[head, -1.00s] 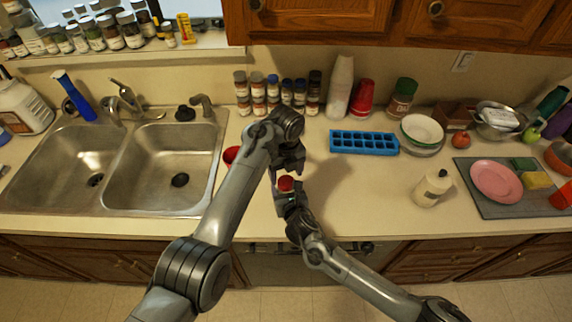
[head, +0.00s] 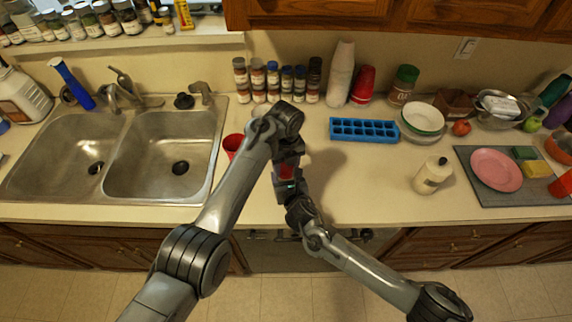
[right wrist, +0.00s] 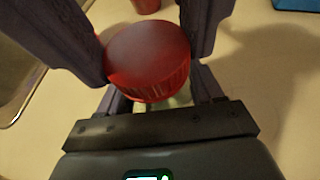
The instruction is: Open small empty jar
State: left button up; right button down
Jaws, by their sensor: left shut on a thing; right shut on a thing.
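The small jar's red lid (head: 287,172) shows between my two grippers above the front of the counter; it shows large in the right wrist view (right wrist: 148,62). A pale strip of the jar body (right wrist: 180,97) shows below the lid; the rest is hidden. My left gripper (head: 287,167) comes down from above, its dark fingers on both sides of the lid, shut on it. My right gripper (head: 289,184) is below, shut on the jar body. Its fingers are mostly covered in the head view. The lid is on the jar.
A red cup (head: 232,144) stands left of the grippers, beside the double sink (head: 160,160). Spice jars (head: 272,78) line the back wall. A blue ice tray (head: 364,130) lies right, with a cream bottle (head: 433,175) beyond. The counter between tray and front edge is clear.

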pick_arm(q)
jog(key=n, duration=0.3)
jog(key=o, duration=1.1)
jog(key=shift+o, duration=0.2)
jog(key=shift+r, duration=0.1)
jog(key=shift+r, duration=2.2)
pick_arm(e)
jog(key=shift+c, duration=0.5)
grip_release()
jog(key=shift+s, duration=0.15)
